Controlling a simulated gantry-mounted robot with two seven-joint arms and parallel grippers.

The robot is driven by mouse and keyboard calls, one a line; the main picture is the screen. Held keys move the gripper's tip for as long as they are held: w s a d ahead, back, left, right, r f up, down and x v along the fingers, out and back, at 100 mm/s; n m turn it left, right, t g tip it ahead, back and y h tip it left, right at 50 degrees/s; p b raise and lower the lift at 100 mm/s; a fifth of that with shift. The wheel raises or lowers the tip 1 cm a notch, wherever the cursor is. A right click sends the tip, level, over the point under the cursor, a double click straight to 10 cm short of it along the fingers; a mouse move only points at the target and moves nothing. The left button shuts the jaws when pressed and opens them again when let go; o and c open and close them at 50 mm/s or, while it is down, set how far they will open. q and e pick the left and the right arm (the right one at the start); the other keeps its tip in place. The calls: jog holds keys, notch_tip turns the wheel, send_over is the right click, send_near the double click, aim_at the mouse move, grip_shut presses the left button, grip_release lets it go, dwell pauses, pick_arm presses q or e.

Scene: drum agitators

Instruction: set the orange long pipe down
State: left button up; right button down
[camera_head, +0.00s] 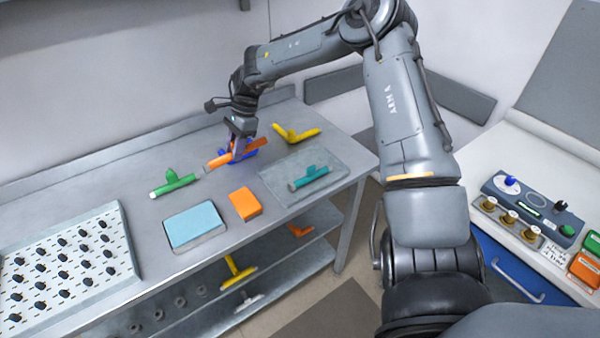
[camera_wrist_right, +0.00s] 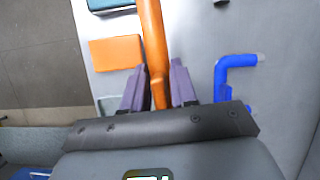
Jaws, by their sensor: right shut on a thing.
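The orange long pipe (camera_head: 218,161) is in my right gripper (camera_head: 238,148), over the middle of the grey table in the head view. In the right wrist view the orange pipe (camera_wrist_right: 152,40) runs between the two purple fingers of the right gripper (camera_wrist_right: 158,85), which is shut on it. Whether the pipe touches the table is hard to tell. My left gripper is in neither view.
On the table (camera_head: 130,175) are a green pipe (camera_head: 174,184), a yellow bent pipe (camera_head: 296,133), a teal pipe (camera_head: 309,178) on a grey plate, a light-blue block (camera_head: 194,226), an orange block (camera_head: 244,204) and a pegged white tray (camera_head: 68,262). Lower shelves hold more parts.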

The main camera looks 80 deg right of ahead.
jog(key=s+d+p, duration=0.1)
jog(key=d+p, duration=0.1)
jog(key=s+d+p, duration=0.1)
jog(key=d+p, duration=0.1)
jog(key=shift+s+f, duration=0.15)
jog(key=shift+s, duration=0.05)
jog(key=s+d+p, duration=0.2)
jog(key=s+p, duration=0.8)
jog(key=s, duration=0.2)
jog(key=s+d+p, duration=0.2)
jog(key=s+p, duration=0.8)
jog(key=s, duration=0.2)
jog(key=b, duration=0.5)
send_near(291, 169)
jog(key=shift+s+a+f+m, duration=0.1)
jog(key=shift+a+f+m, duration=0.15)
jog(key=shift+a, duration=0.25)
jog(key=shift+s+a+f+m, duration=0.15)
jog(key=shift+a+f, duration=0.1)
jog(key=shift+a, duration=0.25)
jog(key=shift+w+d+f+b, duration=0.1)
jog(key=shift+w+b, duration=0.2)
jog(key=shift+w, duration=0.2)
jog(key=shift+w+d+f+b, duration=0.1)
jog(key=shift+w+b, duration=0.15)
jog(key=shift+w, duration=0.25)
jog(key=shift+f+b, duration=1.3)
jog(key=shift+f, duration=0.65)
jog(key=shift+f, duration=0.1)
